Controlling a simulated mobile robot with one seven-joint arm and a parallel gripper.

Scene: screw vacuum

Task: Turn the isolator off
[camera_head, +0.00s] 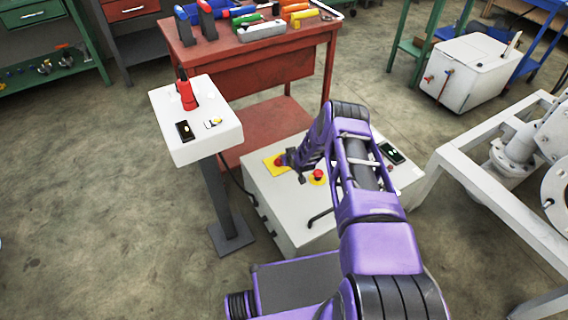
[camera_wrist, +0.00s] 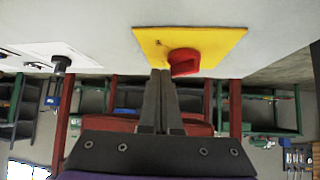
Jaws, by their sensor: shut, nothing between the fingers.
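The isolator shows in the wrist view as a red knob (camera_wrist: 184,62) on a square yellow plate (camera_wrist: 215,42), set on a pale surface. In the head view its yellow plate (camera_head: 271,166) and red knob (camera_head: 280,159) sit at the left of the top of a white cabinet (camera_head: 262,205), partly covered by my gripper. My gripper (camera_wrist: 160,75) is shut and empty. Its fingertips are at the plate's edge, just left of the knob in the wrist view; I cannot tell whether they touch it. In the head view my gripper (camera_head: 291,160) is right beside the knob.
A white pedestal (camera_head: 196,140) with a red device (camera_head: 187,95) stands to the left. A red tool table (camera_head: 255,70) is behind.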

